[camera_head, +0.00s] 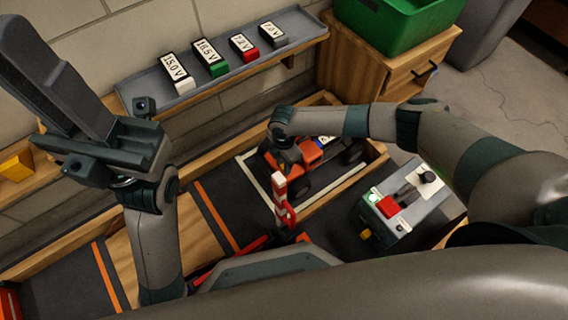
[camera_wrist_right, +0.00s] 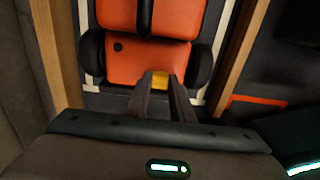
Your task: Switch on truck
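The orange truck (camera_head: 303,181) with black wheels sits on the dark mat inside a wooden frame in the head view. My right gripper (camera_head: 283,143) is over its left end, and the hand hides part of it. In the right wrist view the truck's orange body (camera_wrist_right: 165,62) fills the upper middle. There my right gripper (camera_wrist_right: 160,80) has its fingers slightly apart, with a small yellow piece (camera_wrist_right: 160,77) showing between the tips. I cannot tell if they touch it. My left gripper (camera_head: 50,75) is raised at the upper left, away from the truck; its finger gap is unclear.
A grey shelf (camera_head: 150,85) on the wall holds several labelled battery blocks. A control box (camera_head: 416,215) with a red button and lit green light stands right of the truck. A red-and-white post (camera_head: 280,190) stands before the truck. A green bin (camera_head: 385,25) sits behind.

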